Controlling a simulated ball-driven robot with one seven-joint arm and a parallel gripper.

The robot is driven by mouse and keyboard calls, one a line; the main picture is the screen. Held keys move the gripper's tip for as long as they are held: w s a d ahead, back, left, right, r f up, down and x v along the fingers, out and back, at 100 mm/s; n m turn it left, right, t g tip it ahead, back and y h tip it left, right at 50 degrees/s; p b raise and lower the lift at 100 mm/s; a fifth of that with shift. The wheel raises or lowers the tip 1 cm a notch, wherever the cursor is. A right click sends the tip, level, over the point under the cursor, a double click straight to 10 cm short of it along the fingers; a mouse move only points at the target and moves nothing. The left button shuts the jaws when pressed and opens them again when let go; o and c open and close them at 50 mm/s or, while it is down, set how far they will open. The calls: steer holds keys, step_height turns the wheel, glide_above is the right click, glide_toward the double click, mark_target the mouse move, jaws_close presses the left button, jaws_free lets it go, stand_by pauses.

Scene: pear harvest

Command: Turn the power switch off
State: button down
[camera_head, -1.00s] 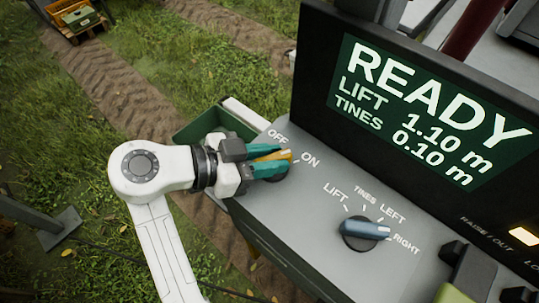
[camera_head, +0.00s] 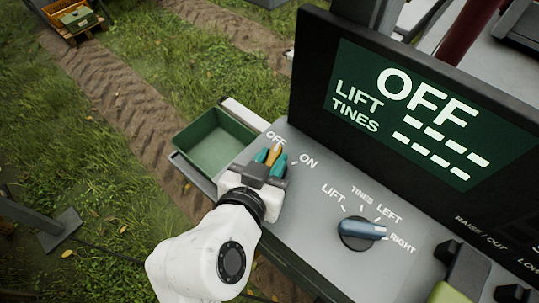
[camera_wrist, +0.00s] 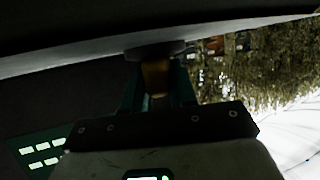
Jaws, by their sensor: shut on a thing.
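The power switch (camera_head: 274,152) is a yellow-orange knob on the grey control panel, between the printed words OFF and ON. In the head view its pointer is turned toward OFF. My gripper (camera_head: 271,158) has its green fingers on both sides of the knob and is shut on it. In the wrist view the knob (camera_wrist: 156,77) shows dimly between the fingers, under a dark round base. The display screen (camera_head: 411,115) reads OFF, with dashes beside LIFT and TINES.
A blue-grey selector knob (camera_head: 364,231) stands to the right on the panel, pointing at RIGHT. A green bin (camera_head: 213,141) sits behind the panel's left edge. Grass and a dirt track lie beyond.

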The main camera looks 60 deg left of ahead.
steer(key=shift+r+n+g+y+p, duration=0.1)
steer(key=shift+n+g+y+p, duration=0.7)
steer(key=shift+n+y, duration=0.3)
steer(key=c, duration=1)
jaws_free()
steer(key=shift+d, duration=0.1)
steer(key=b+v, duration=0.1)
steer(key=v, duration=0.9)
steer(key=shift+d, duration=0.15)
steer(key=shift+s+d+r, duration=0.1)
steer(key=shift+s+r, duration=0.05)
